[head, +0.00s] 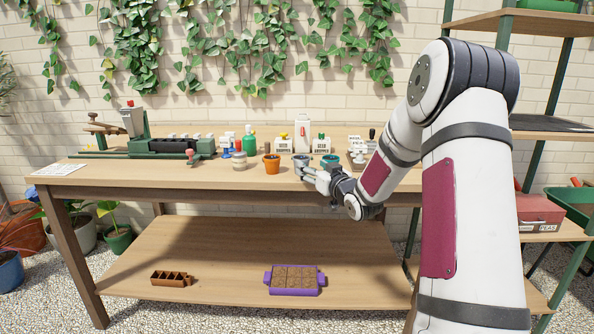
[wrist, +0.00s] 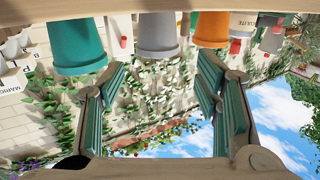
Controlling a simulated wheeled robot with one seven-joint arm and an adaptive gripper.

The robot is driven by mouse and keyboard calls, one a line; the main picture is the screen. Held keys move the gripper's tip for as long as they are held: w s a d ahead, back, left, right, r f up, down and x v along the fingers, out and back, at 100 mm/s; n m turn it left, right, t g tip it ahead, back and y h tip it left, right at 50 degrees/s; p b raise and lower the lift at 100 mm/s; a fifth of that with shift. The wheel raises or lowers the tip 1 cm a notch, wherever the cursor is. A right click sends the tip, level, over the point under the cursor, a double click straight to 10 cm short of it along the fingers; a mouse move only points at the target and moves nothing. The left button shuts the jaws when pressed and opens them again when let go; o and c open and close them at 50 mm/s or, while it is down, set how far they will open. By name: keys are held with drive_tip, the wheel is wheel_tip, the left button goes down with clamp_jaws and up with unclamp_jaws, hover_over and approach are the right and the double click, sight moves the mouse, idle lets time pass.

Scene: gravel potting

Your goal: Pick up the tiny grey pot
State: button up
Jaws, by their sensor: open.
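The tiny grey pot (head: 300,160) stands near the front edge of the workbench in the head view, between an orange pot and a teal pot. In the wrist view, which is upside down, the grey pot (wrist: 157,36) is at the top centre. My gripper (head: 306,173) is at the bench's front edge, just in front of the grey pot. In the wrist view my gripper (wrist: 161,82) is open and empty, its fingers spread to either side of the pot's line. The pot appears just beyond the fingertips; I cannot tell any contact.
The orange pot (head: 271,165) and the teal pot (head: 330,160) flank the grey pot closely. Bottles and small labelled boxes (head: 322,145) stand behind.

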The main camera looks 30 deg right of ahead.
sight(305, 162)
drive_tip(key=w, duration=0.3)
drive_tip(key=shift+w+d+b, duration=0.3)
drive_tip(key=w, duration=0.1)
drive_tip(key=w+b, duration=0.1)
drive_tip(key=w, duration=0.2)
drive_tip(key=shift+d+f+b, duration=0.3)
drive_tip(key=shift+d, duration=0.05)
drive_tip(key=shift+w+d, duration=0.1)
drive_tip(key=shift+w, duration=0.35)
drive_tip(key=shift+r, duration=0.1)
drive_tip(key=c, duration=1)
